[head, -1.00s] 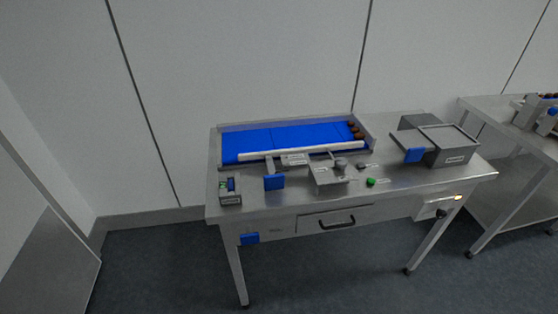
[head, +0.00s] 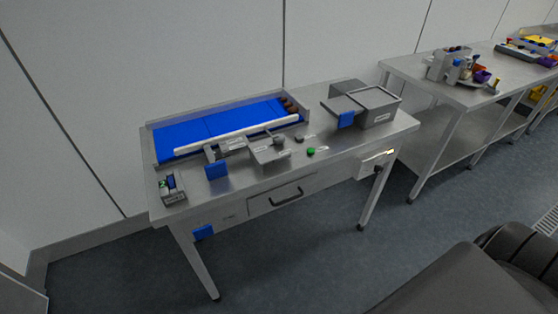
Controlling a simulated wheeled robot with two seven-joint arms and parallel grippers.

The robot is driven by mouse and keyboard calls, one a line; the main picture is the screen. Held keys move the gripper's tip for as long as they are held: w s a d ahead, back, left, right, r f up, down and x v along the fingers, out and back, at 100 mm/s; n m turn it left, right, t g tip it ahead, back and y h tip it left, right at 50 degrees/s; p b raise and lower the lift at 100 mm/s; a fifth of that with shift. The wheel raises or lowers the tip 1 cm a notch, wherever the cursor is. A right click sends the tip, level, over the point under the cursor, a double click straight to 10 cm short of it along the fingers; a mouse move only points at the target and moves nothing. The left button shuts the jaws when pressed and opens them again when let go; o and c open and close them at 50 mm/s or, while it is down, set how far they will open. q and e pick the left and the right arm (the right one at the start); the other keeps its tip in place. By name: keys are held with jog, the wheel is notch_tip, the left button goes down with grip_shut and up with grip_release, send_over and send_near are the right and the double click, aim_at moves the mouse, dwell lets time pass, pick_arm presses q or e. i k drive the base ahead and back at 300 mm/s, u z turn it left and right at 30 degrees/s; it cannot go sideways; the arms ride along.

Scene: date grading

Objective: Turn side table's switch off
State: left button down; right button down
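A steel table (head: 345,140) with a blue sorting bed (head: 205,130) stands in the middle of the head view. A grey switch box (head: 366,170) hangs under its right front edge, with a dark knob (head: 377,168) and a small pale lit spot. The knob's position is too small to read. A second steel table (head: 408,76) stands to the right; no switch can be made out on it. Neither of my grippers is in view.
A green button (head: 311,151), a lidded grey box (head: 378,107) and a small grey box (head: 172,187) stand on the middle table. A drawer (head: 283,197) is shut below. A rack (head: 450,66) stands on the right table. Floor (head: 300,265) in front is clear.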

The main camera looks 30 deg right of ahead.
aim_at(378, 169)
jog(key=z, duration=2.35)
jog(key=k, duration=0.65)
jog(key=z, duration=1)
jog(key=i, duration=1.35)
jog(key=u, duration=0.85)
